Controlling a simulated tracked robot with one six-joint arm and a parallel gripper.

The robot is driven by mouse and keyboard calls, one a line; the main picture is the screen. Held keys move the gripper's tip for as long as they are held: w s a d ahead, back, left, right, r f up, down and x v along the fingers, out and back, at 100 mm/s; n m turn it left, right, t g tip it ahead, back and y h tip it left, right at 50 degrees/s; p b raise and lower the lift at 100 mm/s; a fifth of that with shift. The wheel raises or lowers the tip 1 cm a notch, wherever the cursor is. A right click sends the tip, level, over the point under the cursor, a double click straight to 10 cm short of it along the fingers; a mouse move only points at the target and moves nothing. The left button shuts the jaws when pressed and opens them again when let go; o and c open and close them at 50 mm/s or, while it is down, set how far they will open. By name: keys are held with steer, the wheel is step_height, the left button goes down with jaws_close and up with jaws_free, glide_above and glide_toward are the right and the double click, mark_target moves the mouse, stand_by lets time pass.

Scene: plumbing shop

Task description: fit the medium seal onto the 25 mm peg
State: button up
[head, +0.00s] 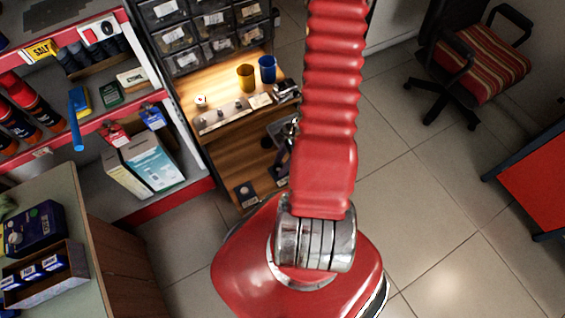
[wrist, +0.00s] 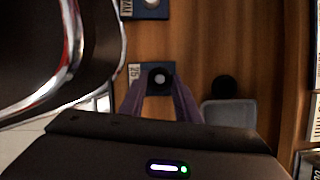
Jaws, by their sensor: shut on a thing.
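In the wrist view my gripper (wrist: 160,84) reaches over the bench with its two fingers closed in on a black ring, the seal (wrist: 152,80). A pale round peg top (wrist: 160,77) shows in the ring's hole. Beneath is a dark block (wrist: 136,86) with a white label that seems to read 25. Whether the ring is around the peg or just above it, I cannot tell. In the head view my red arm hides most of the gripper, and the held seal does not show.
Another labelled block with a pale peg (wrist: 152,3) stands at the top of the wrist view. A black round piece (wrist: 223,87) lies by a grey tray (wrist: 229,113) to the right. Yellow (head: 245,78) and blue cups (head: 267,69) stand farther back on the wooden bench.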

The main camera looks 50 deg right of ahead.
steer(key=shift+f, duration=0.5)
stand_by(0.5)
steer(key=o, duration=0.7)
steer(key=v, duration=1.1)
stand_by(0.8)
steer(key=shift+w, duration=0.1)
stand_by(0.7)
